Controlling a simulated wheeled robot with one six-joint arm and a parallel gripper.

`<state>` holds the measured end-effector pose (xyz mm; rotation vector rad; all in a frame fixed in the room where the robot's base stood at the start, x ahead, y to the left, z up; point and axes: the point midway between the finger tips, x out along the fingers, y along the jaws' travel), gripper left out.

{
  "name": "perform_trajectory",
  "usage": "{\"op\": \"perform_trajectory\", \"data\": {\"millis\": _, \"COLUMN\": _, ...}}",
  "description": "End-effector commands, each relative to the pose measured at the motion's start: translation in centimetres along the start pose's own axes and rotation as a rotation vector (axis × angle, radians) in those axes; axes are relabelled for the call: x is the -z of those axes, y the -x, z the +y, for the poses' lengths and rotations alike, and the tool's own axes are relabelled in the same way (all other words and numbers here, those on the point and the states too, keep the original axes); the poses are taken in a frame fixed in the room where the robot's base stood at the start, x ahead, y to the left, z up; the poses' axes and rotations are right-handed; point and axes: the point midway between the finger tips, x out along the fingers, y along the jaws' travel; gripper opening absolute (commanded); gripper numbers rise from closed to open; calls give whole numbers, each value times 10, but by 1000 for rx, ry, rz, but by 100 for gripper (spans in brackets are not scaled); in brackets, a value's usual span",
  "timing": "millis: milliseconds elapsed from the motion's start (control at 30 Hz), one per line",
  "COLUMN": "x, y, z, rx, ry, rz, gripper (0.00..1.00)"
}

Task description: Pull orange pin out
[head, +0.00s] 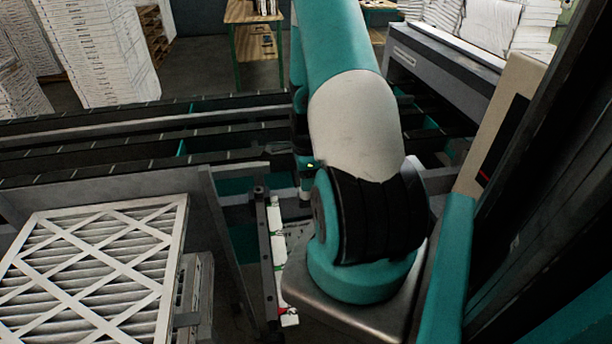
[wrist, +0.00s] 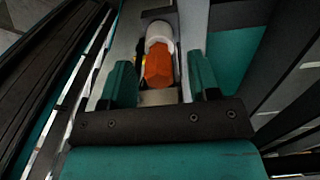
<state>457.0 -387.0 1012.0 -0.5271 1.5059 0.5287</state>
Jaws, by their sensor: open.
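The orange pin (wrist: 158,68) shows in the wrist view, seated in a pale round collar (wrist: 159,33) on a grey metal part. My gripper (wrist: 161,82) has its two teal fingers apart, one on each side of the orange pin. Gaps show between the pin and both fingers, so the jaws are open and empty. In the head view my arm covers the middle of the picture, and I cannot make out the orange pin or the gripper's fingertips there.
A framed pleated filter (head: 90,265) lies at the lower left. A dark conveyor (head: 120,145) runs across behind my arm. White stacks (head: 100,50) stand at the back left. A teal panel (wrist: 235,65) lies right of the pin in the wrist view.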

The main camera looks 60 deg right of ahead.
Motion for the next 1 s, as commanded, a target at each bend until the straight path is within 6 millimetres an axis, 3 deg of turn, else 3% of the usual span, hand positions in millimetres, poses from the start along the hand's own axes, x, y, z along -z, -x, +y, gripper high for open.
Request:
{"op": "perform_trajectory", "data": {"millis": 400, "x": 0, "y": -8, "z": 0, "rx": 1, "ry": 0, "rz": 0, "gripper": 56}}
{"op": "perform_trajectory", "data": {"millis": 633, "x": 0, "y": -8, "z": 0, "rx": 1, "ry": 0, "rz": 0, "gripper": 3}}
{"op": "perform_trajectory", "data": {"millis": 1000, "x": 0, "y": -2, "z": 0, "rx": 1, "ry": 0, "rz": 0, "gripper": 0}}
